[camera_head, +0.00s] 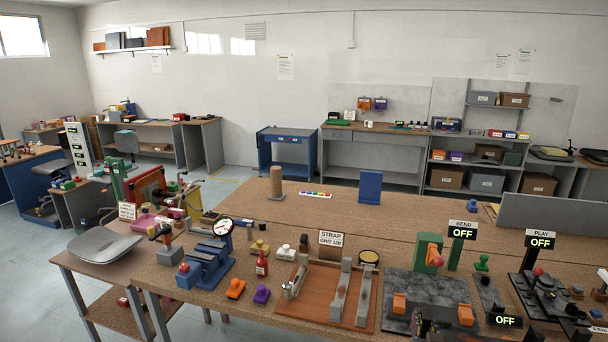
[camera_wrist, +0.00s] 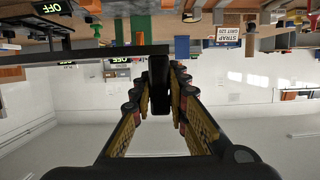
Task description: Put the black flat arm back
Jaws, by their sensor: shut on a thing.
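In the wrist view, which is upside down, my gripper (camera_wrist: 158,98) is shut on a black, rounded piece, which I take to be the black flat arm (camera_wrist: 158,76). The piece sits between the fingertips. A thin dark bar (camera_wrist: 85,55) runs left from it across the picture; I cannot tell whether the two are joined. In the head view, dark parts at the bottom edge, in front of the grey slab, may be my gripper, but the held piece cannot be made out clearly there.
A wooden sanding board (camera_head: 315,305), blue vise (camera_head: 206,262) and grey seat shell (camera_head: 104,246) stand left. The back bench is mostly clear.

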